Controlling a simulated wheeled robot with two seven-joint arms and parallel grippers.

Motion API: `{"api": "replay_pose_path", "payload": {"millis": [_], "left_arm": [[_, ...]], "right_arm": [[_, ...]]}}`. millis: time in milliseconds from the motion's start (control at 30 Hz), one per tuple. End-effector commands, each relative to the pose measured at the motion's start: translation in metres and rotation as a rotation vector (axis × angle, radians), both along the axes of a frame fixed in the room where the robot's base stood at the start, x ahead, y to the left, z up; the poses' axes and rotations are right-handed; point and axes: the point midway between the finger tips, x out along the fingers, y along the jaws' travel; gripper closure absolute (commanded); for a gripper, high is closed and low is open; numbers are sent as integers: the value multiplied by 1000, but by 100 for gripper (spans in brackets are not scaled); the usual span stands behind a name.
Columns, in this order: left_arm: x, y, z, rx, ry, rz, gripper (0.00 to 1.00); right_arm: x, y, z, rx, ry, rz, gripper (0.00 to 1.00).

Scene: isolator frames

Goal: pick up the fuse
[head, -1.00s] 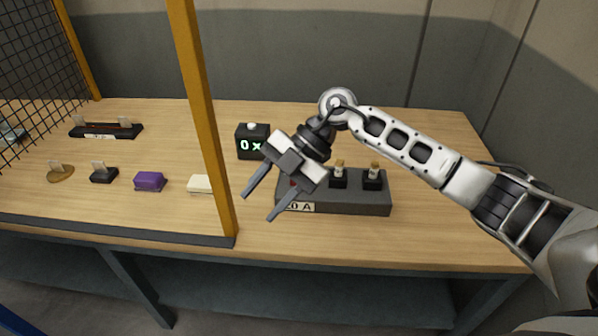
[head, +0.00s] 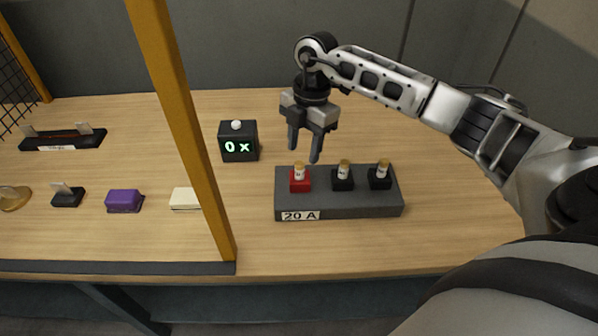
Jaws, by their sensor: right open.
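Three fuses stand upright in a grey block labelled 20 A (head: 345,211). The left fuse (head: 299,170) sits in a red holder (head: 300,185). The middle fuse (head: 344,168) and the right fuse (head: 382,168) sit in black holders. Each fuse has a pale body and a brassy cap. My right gripper (head: 304,154) points down with its fingers open. Its fingertips are just above and behind the left fuse in the picture; I cannot tell the exact gap. Nothing is between the fingers except bare table seen behind. My left gripper is not in view.
A black box reading "0 x" (head: 238,148) with a white knob stands left of the block. A yellow post (head: 185,120) rises at the table's front left. Beyond it are a purple block (head: 124,201), a cream block (head: 185,199) and a long black holder (head: 62,138). The table's right side is clear.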

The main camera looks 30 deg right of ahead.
Motion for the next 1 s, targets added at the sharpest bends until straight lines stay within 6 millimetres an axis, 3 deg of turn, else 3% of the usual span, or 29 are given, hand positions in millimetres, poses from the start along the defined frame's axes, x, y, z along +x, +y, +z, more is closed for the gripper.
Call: {"api": "replay_pose_path", "payload": {"millis": [267, 533, 833, 867, 1000], "left_arm": [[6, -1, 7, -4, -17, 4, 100], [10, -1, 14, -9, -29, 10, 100], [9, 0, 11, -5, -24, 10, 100], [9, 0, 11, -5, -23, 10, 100], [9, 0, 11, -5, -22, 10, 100]], "right_arm": [[1, 3, -22, 2, 1, 0, 55], [6, 6, -60, 2, 2, 2, 55], [6, 6, -66, 1, -1, 2, 55], [6, 6, -66, 1, -1, 2, 61], [6, 6, -65, 1, -1, 2, 100]]}}
